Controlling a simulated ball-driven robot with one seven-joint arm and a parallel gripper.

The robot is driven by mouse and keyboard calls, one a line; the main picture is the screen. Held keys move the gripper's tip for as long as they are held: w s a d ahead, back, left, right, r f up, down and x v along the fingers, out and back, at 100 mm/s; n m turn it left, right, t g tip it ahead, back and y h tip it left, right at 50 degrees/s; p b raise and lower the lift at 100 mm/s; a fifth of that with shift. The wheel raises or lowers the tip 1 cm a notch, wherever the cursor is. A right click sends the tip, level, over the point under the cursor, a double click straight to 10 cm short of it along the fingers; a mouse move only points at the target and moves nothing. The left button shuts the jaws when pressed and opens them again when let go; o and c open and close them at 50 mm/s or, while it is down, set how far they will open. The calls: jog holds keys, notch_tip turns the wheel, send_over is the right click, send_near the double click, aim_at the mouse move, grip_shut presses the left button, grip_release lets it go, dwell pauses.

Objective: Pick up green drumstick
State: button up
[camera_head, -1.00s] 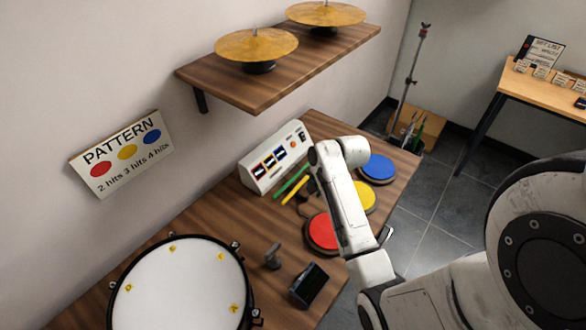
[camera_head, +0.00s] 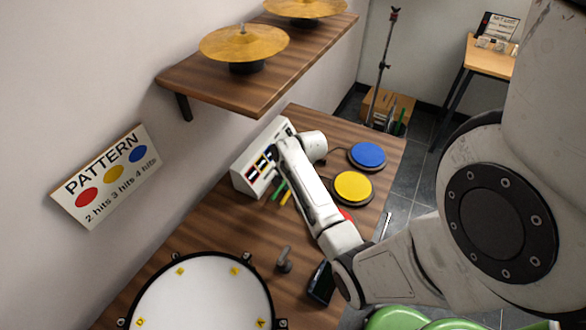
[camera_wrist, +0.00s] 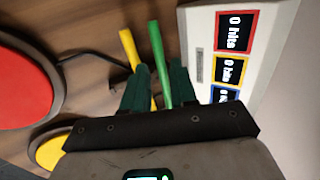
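The green drumstick (camera_wrist: 157,58) lies on the wooden table and runs between my two finger tips in the wrist view. Its end shows beside my arm in the head view (camera_head: 279,190). My gripper (camera_wrist: 159,78) is open over it, with one dark finger on each side. I cannot tell how high the fingers are above the table. A yellow drumstick (camera_wrist: 129,45) lies close on the left and passes partly behind the left finger. In the head view my forearm hides most of both sticks and the gripper.
The score box (camera_wrist: 246,55) stands close to the right of the fingers in the wrist view. Red (camera_wrist: 25,85), yellow (camera_head: 353,187) and blue (camera_head: 367,155) pads lie nearby. A white drum (camera_head: 200,295) and a shelf with cymbals (camera_head: 243,44) are around the table.

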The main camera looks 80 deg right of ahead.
aim_at(279, 189)
jog(key=shift+d+x, duration=0.15)
jog(key=shift+x, duration=1.15)
jog(key=shift+d+x, duration=0.15)
jog(key=shift+x, duration=1.15)
jog(key=shift+s, duration=0.2)
jog(key=shift+c, duration=0.2)
grip_shut()
